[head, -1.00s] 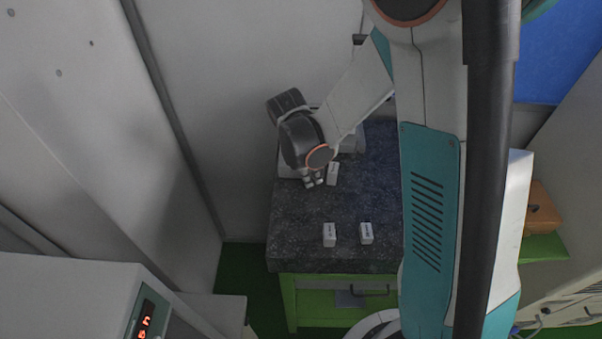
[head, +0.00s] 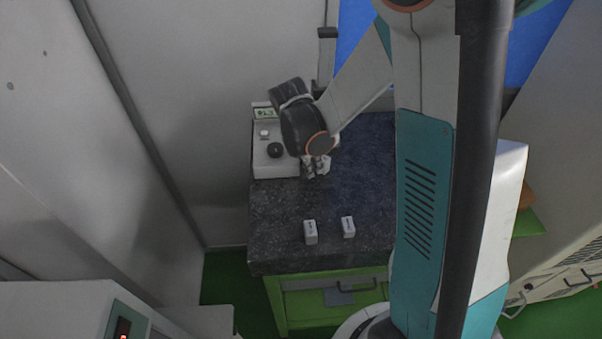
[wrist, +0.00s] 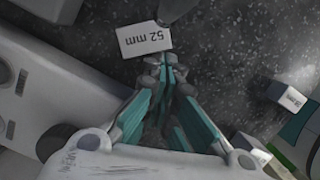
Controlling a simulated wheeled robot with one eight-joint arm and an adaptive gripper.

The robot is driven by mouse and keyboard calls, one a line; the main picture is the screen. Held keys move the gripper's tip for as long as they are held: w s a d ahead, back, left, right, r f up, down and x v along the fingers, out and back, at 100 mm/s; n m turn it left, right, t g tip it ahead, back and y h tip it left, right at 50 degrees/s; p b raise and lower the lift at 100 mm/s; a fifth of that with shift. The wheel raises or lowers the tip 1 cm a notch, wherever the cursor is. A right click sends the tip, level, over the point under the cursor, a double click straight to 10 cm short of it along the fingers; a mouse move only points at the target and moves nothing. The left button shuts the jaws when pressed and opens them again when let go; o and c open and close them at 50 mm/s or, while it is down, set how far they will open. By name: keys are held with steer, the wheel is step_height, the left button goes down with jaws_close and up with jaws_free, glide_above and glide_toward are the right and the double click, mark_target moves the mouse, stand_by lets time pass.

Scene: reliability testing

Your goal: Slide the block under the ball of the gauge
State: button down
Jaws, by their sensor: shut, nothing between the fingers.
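In the head view, this block (head: 326,165) is partly hidden behind my gripper (head: 314,172). My gripper is shut and empty; in the wrist view, its fingertips (wrist: 168,66) are close to the block's near edge, and I cannot tell whether they touch. A grey rounded part (wrist: 180,8) at the top of the wrist view, beside the block's far corner, may be the gauge's ball. The gauge's white base box (head: 272,158) stands left of my gripper.
Two more white blocks stand near the front of the stone top, one on the left (head: 310,231) and one on the right (head: 348,226). One block (wrist: 287,96) shows at the right of the wrist view. The stone top (head: 275,215) is bare around them.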

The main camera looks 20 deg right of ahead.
stand_by(0.4)
steer(key=shift+w+a, duration=0.1)
steer(key=shift+a, duration=0.25)
steer(key=a+b, duration=0.1)
steer(key=a, duration=0.1)
steer(key=shift+a, duration=0.35)
steer(key=shift+a+r, duration=0.65)
steer(key=shift+r, duration=0.25)
steer(key=p+v, duration=0.1)
steer(key=v, duration=0.7)
steer(key=shift+d+r, duration=0.1)
